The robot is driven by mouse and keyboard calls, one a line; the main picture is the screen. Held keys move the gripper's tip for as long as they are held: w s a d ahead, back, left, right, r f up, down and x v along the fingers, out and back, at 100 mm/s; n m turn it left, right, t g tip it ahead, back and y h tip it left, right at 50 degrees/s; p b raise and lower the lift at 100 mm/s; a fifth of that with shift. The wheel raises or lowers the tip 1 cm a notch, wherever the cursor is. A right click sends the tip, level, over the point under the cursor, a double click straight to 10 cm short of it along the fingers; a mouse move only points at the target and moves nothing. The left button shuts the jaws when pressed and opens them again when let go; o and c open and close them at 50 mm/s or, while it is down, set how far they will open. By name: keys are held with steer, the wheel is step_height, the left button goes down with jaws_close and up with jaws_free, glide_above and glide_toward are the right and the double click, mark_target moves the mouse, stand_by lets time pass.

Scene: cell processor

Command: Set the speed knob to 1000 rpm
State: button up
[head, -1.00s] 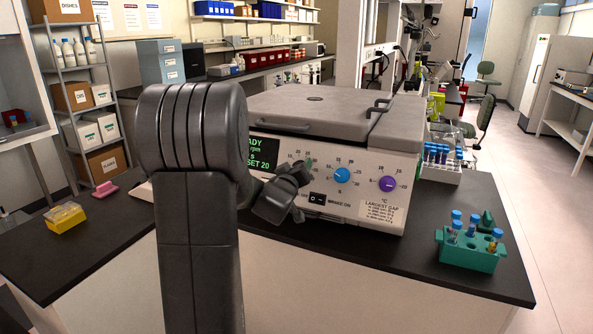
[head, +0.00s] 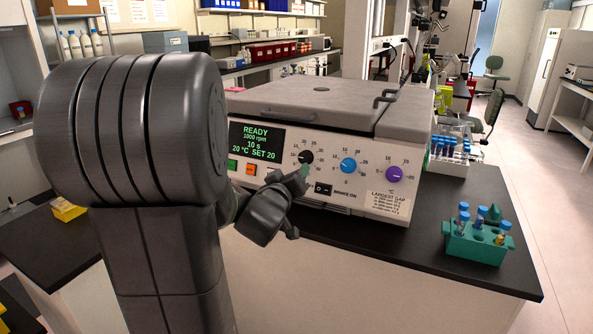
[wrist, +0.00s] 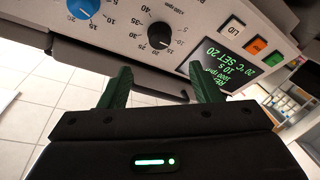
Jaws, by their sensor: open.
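The black speed knob (head: 306,157) is on the front panel of the centrifuge-like machine (head: 320,110), left of the blue knob. The display (head: 257,141) reads READY, 1000 rpm, 10 s, 20 °C SET 20. In the wrist view the black knob (wrist: 160,35) sits upside down beyond the fingers, between the blue knob and the display. My gripper (wrist: 163,80) is open with green fingertips, apart from the knob and empty. In the head view my gripper (head: 303,172) is just below and in front of the knob; my arm hides part of the panel's left side.
A blue knob (head: 348,165) and a purple knob (head: 393,174) are to the right of the black knob. A brake switch (head: 323,189) lies below it. Green and orange buttons (head: 250,169) are to the left. A teal tube rack (head: 478,243) stands at the bench's right.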

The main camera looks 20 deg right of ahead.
steer(key=shift+v, duration=1.15)
stand_by(1.3)
